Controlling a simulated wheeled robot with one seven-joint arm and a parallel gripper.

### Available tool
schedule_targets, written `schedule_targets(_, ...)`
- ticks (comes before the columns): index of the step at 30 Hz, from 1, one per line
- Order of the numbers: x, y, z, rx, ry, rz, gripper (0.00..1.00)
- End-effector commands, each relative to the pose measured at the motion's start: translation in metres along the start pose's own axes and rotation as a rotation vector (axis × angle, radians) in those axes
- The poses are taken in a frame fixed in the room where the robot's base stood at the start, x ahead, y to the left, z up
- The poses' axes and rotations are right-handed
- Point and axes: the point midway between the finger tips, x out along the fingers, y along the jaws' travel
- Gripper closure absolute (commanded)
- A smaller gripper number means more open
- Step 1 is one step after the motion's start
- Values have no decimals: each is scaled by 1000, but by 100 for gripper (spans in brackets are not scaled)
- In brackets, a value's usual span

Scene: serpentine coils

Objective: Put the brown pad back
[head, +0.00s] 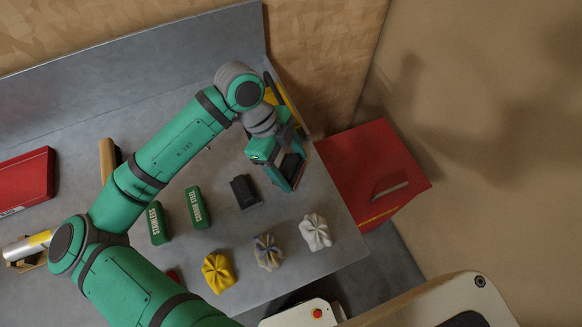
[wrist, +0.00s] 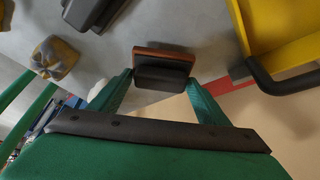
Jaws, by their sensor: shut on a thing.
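The brown pad (wrist: 162,68) is a small block with a brown face on a dark body. My gripper (wrist: 158,88) is shut on it, with one green finger on each side. In the head view my gripper (head: 291,170) hangs near the right end of the grey bench, and the pad is mostly hidden between the fingers. The pad appears held above the bench, near its edge. The gap below it is hard to judge.
A dark block (head: 245,192) and two green lettered boxes (head: 198,207) (head: 157,223) stand left of my gripper. Yellow, grey-yellow and white cloths (head: 217,271) (head: 268,252) (head: 315,231) lie nearer the front. A yellow black-handled thing (wrist: 275,35) is close by. A red cabinet (head: 365,165) stands beyond the bench edge.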

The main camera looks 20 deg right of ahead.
Motion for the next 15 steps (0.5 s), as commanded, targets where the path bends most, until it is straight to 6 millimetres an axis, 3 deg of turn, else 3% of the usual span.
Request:
schedule_targets(3, 14, 0, 6, -3, 3, 0, 51)
schedule_targets(10, 17, 0, 8, -1, 0, 0, 51)
schedule_targets(11, 17, 0, 8, -2, 0, 0, 23)
schedule_targets(12, 17, 0, 8, -2, 0, 0, 14)
schedule_targets(15, 17, 0, 8, -2, 0, 0, 12)
